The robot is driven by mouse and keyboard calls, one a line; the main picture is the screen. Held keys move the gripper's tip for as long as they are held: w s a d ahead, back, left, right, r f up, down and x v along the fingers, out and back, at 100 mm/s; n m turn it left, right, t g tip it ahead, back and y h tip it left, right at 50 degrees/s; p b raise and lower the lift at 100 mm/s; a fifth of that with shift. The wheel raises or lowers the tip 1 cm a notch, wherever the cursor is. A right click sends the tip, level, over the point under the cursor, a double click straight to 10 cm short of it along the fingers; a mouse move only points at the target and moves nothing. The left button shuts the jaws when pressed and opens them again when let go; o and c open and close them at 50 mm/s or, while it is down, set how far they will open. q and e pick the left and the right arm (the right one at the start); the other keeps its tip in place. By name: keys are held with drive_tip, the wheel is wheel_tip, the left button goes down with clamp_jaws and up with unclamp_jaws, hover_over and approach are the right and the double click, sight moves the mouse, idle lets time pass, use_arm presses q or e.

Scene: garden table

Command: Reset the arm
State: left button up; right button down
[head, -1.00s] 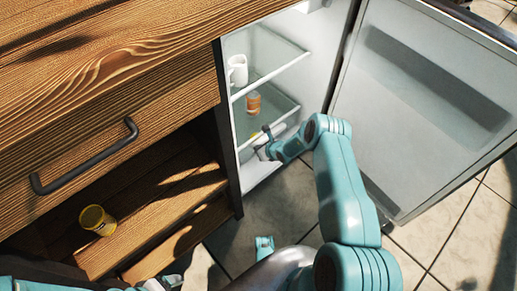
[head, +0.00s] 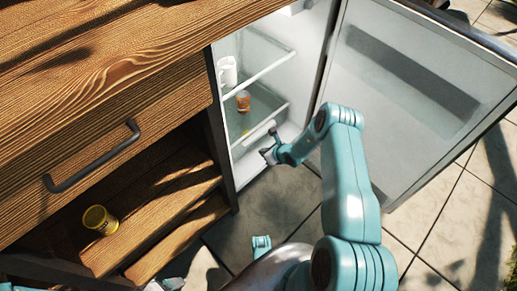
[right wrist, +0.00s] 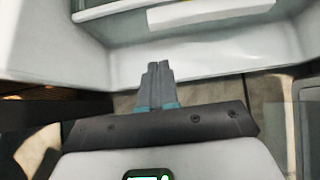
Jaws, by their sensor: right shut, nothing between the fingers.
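My right arm (head: 345,180) reaches from the lower right toward the open fridge (head: 250,180). Its gripper (head: 266,155) is in front of the fridge's lower opening, below the glass shelves. In the right wrist view its fingers (right wrist: 158,68) are closed together with nothing between them, in front of the white fridge interior (right wrist: 215,50). At the bottom left edge of the head view, part of my left gripper (head: 165,285) shows, mostly cut off, so its jaws cannot be read.
The fridge door (head: 420,100) stands wide open at right. A white mug (head: 228,72) and an orange-brown jar (head: 243,101) stand on the fridge shelves. A yellow cup (head: 99,220) is in the open wooden cabinet (head: 155,225) at left. Tiled floor (head: 275,210) lies below.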

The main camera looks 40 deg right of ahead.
drive_tip(key=shift+p+v, duration=0.6)
drive_tip(key=shift+v, duration=1.35)
